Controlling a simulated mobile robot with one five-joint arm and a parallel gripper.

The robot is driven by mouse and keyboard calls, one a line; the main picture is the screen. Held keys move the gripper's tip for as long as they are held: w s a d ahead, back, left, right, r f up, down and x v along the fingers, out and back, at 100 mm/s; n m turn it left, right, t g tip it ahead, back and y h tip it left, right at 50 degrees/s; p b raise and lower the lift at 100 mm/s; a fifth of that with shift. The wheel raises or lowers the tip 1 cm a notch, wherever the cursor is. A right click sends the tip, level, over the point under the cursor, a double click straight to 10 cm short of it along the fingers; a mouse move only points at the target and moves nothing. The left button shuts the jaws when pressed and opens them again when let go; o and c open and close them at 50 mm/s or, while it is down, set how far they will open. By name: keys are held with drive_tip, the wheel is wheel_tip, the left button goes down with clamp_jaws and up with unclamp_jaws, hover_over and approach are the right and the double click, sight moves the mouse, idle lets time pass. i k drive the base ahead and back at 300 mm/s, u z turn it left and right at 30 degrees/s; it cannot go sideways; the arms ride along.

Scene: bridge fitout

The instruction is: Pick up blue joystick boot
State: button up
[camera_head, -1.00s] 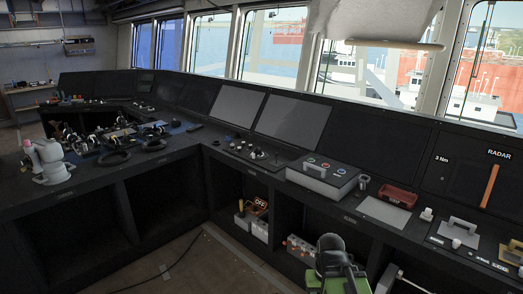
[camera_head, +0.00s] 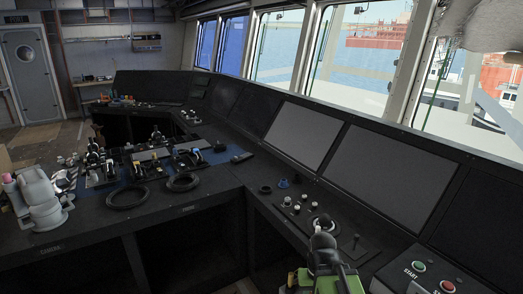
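My gripper (camera_head: 323,243) is at the bottom, right of centre, dark and grey above a green part of my arm. It is nearer to me than the boot and apart from it. Its fingers are seen from behind and cannot be made out clearly.
A panel with knobs (camera_head: 297,205) lies just in front of the boot. A box with START buttons (camera_head: 432,275) stands at the bottom right. Black rings (camera_head: 127,197) and lever units (camera_head: 157,140) crowd the left console. Large screens (camera_head: 303,133) rise behind.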

sight(283, 184)
drive_tip(key=u, duration=0.05)
drive_tip(key=i, duration=0.3)
drive_tip(key=u, duration=0.7)
drive_tip(key=i, duration=1.55)
drive_tip(key=u, duration=0.55)
drive_tip(key=i, duration=0.75)
drive_tip(key=z, duration=0.25)
